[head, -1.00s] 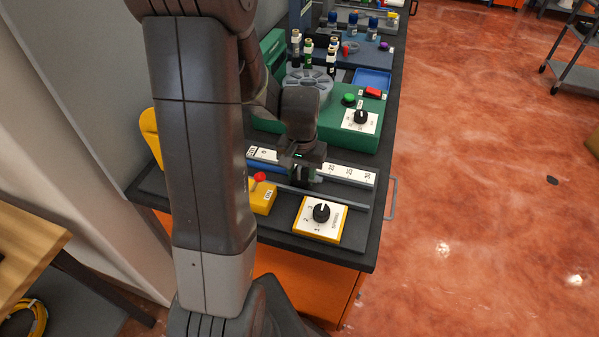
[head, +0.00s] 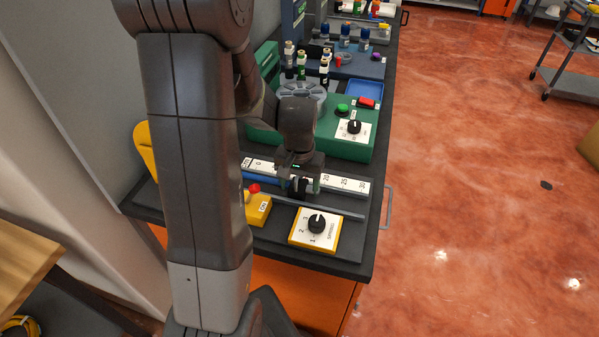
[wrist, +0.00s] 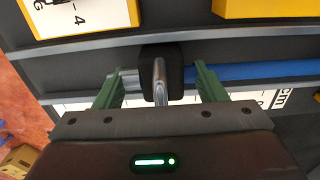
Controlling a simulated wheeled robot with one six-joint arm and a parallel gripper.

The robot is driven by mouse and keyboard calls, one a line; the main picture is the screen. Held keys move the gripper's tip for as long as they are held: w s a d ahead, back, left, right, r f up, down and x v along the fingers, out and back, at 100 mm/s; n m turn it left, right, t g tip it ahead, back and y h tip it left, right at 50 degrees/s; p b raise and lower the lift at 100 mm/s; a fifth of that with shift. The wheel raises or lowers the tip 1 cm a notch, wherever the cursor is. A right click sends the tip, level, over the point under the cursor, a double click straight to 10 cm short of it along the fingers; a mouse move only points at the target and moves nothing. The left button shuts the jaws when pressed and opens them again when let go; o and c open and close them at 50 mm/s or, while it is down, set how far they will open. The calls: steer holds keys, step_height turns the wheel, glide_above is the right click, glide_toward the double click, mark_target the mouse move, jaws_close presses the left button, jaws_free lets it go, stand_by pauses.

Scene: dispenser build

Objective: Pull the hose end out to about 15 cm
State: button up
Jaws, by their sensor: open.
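The hose end is a black block (wrist: 174,75) with a shiny metal hook-like piece on it, seen in the wrist view. The blue hose (wrist: 265,71) runs from it to the right in that view; it also shows left of my gripper in the head view (head: 262,181). My gripper (wrist: 158,82) is open, its two green fingers on either side of the black block with gaps showing. In the head view my gripper (head: 299,187) is over the ruler (head: 345,184), hiding its marks between about 5 and 20.
A metal rail (head: 340,211) runs in front. A yellow block with a red knob (head: 258,208) and a yellow-edged dial panel (head: 316,229) stand nearer. A green unit with a dial (head: 354,127) stands behind. Open floor lies to the right.

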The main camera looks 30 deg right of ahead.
step_height(320, 180, up, 14)
steer(key=shift+f, duration=0.2)
stand_by(0.4)
step_height(320, 180, down, 14)
steer(key=shift+r, duration=0.1)
steer(key=shift+w+a, duration=0.1)
stand_by(0.3)
steer(key=shift+w, duration=0.1)
